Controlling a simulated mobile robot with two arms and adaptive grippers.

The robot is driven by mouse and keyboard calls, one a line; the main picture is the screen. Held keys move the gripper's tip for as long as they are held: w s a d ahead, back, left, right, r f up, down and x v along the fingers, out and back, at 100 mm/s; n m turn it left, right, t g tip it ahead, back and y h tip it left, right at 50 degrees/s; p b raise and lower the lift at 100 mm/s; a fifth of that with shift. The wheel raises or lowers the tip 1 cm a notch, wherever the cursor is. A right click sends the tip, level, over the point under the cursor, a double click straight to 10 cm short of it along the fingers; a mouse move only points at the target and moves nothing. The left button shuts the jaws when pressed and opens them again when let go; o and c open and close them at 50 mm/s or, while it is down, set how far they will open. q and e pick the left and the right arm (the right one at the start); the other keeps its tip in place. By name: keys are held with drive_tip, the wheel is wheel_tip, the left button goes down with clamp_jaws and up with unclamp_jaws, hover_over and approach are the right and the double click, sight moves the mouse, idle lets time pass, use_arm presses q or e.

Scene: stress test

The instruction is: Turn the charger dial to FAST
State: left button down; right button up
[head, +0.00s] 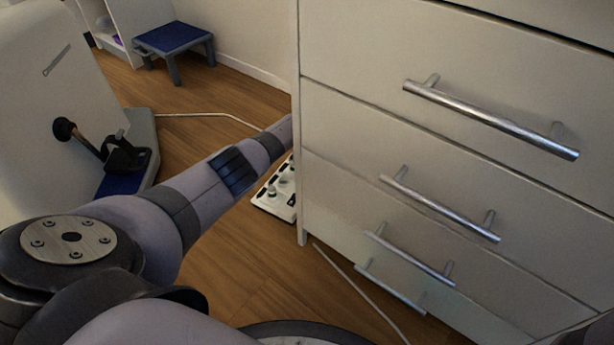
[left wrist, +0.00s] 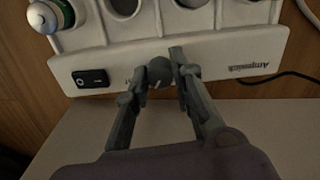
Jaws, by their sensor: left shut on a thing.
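The white charger (head: 268,205) lies on the floor beside the drawer cabinet in the head view, partly hidden by my left arm and the cabinet. In the left wrist view the charger (left wrist: 225,58) shows its front panel with upside-down brand lettering. A small dark grey dial (left wrist: 159,73) with a light pointer mark sits on that panel. My left gripper (left wrist: 170,66) is shut on the dial, one finger on each side. The labels around the dial are mostly hidden by the fingers, so I cannot read its setting. In the head view the left gripper is hidden behind the cabinet edge.
A black rocker switch (left wrist: 91,78) is left of the dial, and a battery (left wrist: 50,15) stands in a charger slot. A black cable (left wrist: 280,77) leaves at the right. The white cabinet (head: 345,125) blocks the right side. A blue-topped stool (head: 173,38) stands farther back.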

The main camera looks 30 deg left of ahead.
use_arm(q)
drive_tip(key=shift+m, duration=1.5)
drive_tip(key=c, duration=1.4)
unclamp_jaws()
drive_tip(key=shift+o, duration=0.2)
wheel_tip(320, 180, up, 12)
